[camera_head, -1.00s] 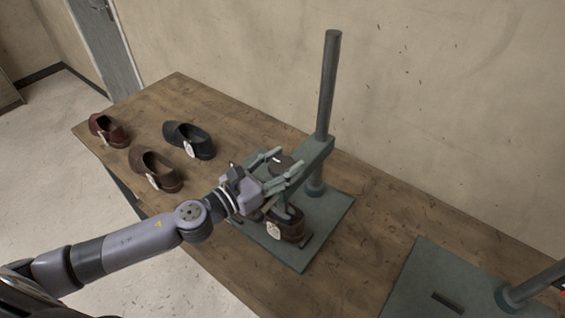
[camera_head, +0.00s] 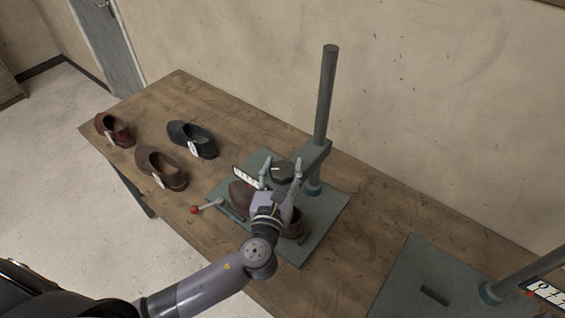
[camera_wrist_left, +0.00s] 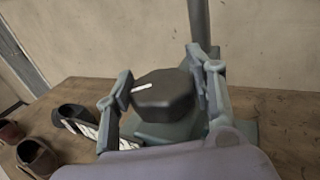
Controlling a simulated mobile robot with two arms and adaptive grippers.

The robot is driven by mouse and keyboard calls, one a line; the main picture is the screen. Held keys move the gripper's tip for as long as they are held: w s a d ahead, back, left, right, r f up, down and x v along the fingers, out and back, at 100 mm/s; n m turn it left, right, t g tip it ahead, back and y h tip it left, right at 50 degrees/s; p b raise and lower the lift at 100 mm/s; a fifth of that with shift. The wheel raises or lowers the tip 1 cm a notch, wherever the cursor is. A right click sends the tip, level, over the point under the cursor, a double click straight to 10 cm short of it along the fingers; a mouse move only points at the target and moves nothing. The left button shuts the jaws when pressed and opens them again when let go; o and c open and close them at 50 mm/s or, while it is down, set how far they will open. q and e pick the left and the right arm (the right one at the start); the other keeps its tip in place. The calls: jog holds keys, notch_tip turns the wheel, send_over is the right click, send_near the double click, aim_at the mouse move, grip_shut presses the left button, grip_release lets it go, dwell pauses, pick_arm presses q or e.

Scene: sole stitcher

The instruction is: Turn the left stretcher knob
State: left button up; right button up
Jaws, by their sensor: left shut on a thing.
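The left stretcher knob (camera_head: 283,173) is a dark, faceted knob on the green arm of the left stretcher (camera_head: 327,203). In the left wrist view the knob (camera_wrist_left: 163,97) shows a white pointer line on its top, towards the left. My left gripper (camera_head: 281,178) comes from the front with one finger on each side of the knob, shut on it. Its fingers also show in the left wrist view (camera_wrist_left: 160,82). A brown shoe (camera_head: 240,194) sits on the stretcher base below, partly hidden by my gripper. My right gripper is not in view.
A scale plate (camera_head: 246,178) and a red-tipped lever (camera_head: 195,209) are at the stretcher's left. An upright post (camera_head: 326,95) stands behind. Several loose shoes (camera_head: 191,139) lie on the wooden table's left. A second stretcher (camera_head: 405,275) is at right.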

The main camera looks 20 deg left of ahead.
pick_arm(q)
jog(key=n+y, duration=0.1)
jog(key=y, duration=0.1)
jog(key=n+g+y, duration=0.1)
jog(key=n+y, duration=0.1)
jog(key=y, duration=0.1)
jog(key=shift+d+n+g+y, duration=0.1)
jog(key=shift+n+g+y, duration=1.4)
jog(key=shift+n+y, duration=0.3)
jog(key=shift+y, duration=0.5)
jog(key=o, duration=1.2)
